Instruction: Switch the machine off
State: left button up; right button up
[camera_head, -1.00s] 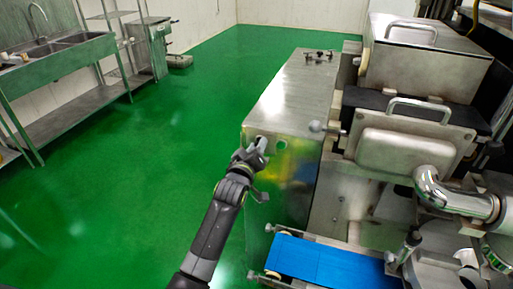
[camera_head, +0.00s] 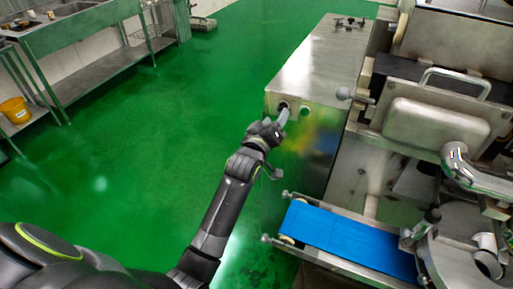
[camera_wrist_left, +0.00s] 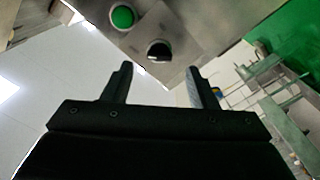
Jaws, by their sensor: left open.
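The machine (camera_head: 318,62) is a steel cabinet with a control panel on its near end. The panel carries a black rotary knob (camera_head: 283,105) and a green button (camera_head: 305,111) to its right. In the left wrist view the knob (camera_wrist_left: 158,50) lies just beyond and between the fingertips, and the green button (camera_wrist_left: 122,16) is up and to its left. My left gripper (camera_head: 284,116) is in front of the panel, just below the knob. In the left wrist view my left gripper (camera_wrist_left: 159,75) is open and empty, with a gap before the knob. My right gripper is not in view.
A blue conveyor belt (camera_head: 345,236) juts out at the machine's lower front. Steel hoppers and a pipe (camera_head: 470,170) stand at the right. A sink bench (camera_head: 90,55) and a yellow bucket (camera_head: 15,110) are at the far left. The green floor (camera_head: 150,140) between is clear.

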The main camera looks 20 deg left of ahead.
pick_arm(q)
jog(key=s+b, duration=0.2)
jog(key=s, duration=1.1)
jog(key=shift+s+a, duration=0.15)
jog(key=shift+a, duration=0.05)
